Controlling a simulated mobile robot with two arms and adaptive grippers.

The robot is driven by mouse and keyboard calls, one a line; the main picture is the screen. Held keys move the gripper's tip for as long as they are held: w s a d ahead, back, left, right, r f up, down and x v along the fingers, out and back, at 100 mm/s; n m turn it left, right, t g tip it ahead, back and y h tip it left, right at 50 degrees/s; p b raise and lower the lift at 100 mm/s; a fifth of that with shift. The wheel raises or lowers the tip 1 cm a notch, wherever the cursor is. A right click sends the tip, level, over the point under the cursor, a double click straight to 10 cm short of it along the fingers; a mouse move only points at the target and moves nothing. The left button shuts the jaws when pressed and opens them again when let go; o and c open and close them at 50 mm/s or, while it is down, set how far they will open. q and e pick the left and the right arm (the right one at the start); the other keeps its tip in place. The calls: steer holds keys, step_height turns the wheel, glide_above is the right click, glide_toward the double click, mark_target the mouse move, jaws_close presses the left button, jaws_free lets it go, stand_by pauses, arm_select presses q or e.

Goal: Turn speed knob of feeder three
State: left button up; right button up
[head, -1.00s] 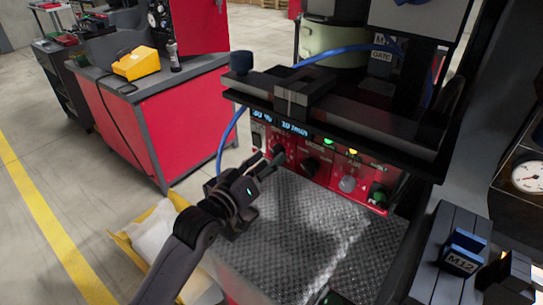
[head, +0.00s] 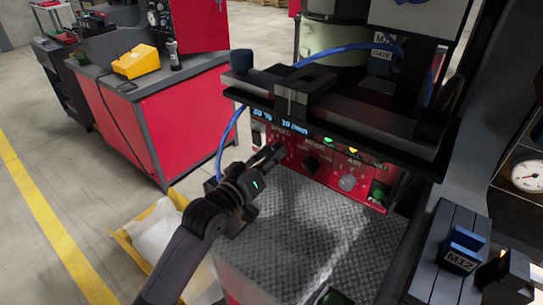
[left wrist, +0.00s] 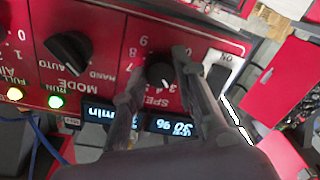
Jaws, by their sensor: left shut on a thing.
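The feeder's red control panel (head: 328,172) faces me below a dark bar. Its speed knob (left wrist: 160,74) is black and round, with a number scale around it, in the left wrist view. My left gripper (head: 270,156) reaches the panel's left end and is shut on the speed knob, one finger on each side. In the head view the fingers mostly hide this knob. The lit display (head: 280,120) sits above it; in the left wrist view the display is upside down.
The black mode knob (head: 311,164) and a grey knob (head: 347,183) sit to the right. A blue hose (head: 228,135) runs left of the panel. A textured metal plate (head: 285,240) lies below, largely bare. A blue-topped M12 block (head: 462,250) stands at right.

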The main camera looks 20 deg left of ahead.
arm_select(q)
jaws_close()
steer(key=shift+r+m+p, duration=0.1)
steer(key=shift+m+p, duration=0.6)
steer(key=shift+m, duration=0.3)
steer(key=shift+m+p, duration=0.8)
steer(key=shift+m, duration=1.2)
steer(key=o, duration=0.8)
jaws_free()
